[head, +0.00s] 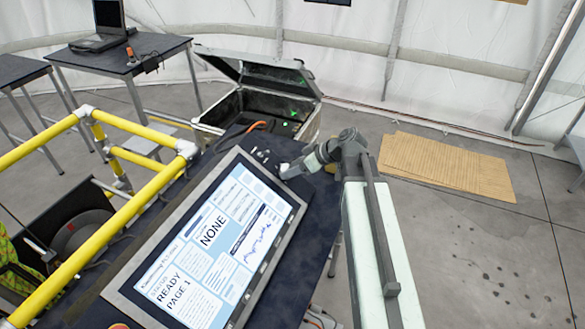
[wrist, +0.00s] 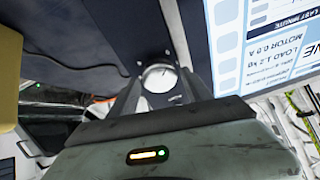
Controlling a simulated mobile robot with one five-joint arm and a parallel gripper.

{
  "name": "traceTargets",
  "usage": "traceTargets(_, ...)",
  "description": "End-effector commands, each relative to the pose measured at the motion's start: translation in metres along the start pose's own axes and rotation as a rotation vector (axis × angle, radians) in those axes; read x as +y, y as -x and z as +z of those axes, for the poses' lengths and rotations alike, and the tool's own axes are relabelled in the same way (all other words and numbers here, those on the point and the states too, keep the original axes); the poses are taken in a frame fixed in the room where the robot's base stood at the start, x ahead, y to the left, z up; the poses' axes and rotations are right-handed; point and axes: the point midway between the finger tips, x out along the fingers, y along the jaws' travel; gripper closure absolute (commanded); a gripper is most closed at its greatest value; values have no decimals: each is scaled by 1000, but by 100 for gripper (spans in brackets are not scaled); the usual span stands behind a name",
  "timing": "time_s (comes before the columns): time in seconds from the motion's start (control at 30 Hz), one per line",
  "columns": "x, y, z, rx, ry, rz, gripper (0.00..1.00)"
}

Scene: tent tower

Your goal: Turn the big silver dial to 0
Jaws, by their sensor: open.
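The big silver dial (wrist: 158,77) is a round, pale disc on the dark panel in the wrist view, with a small dark mark near its right side. Its number scale is too small to read. My gripper (wrist: 157,84) is open, with one dark finger on each side of the dial. I cannot tell whether the fingers touch it. In the head view my gripper (head: 287,172) is low over the console's far right corner, beside the screen.
The console screen (head: 215,240) reads READY, PAGE 1 and NONE. Small controls (head: 262,155) sit beyond its top edge. Yellow rails (head: 85,245) stand left of the console. An open case (head: 262,95) is behind it, and cardboard (head: 445,165) lies on open floor at right.

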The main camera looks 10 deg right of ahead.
Motion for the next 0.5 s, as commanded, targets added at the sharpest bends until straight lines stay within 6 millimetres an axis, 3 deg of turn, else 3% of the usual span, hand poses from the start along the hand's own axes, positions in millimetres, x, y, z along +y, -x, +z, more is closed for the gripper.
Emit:
traceTargets(0.2, -2, 50, -5, 0, -2, 2, 43)
traceTargets(0.3, -2, 64, -3, -1, 0, 0, 43)
traceTargets(0.5, -1, 66, 1, -1, 1, -1, 43)
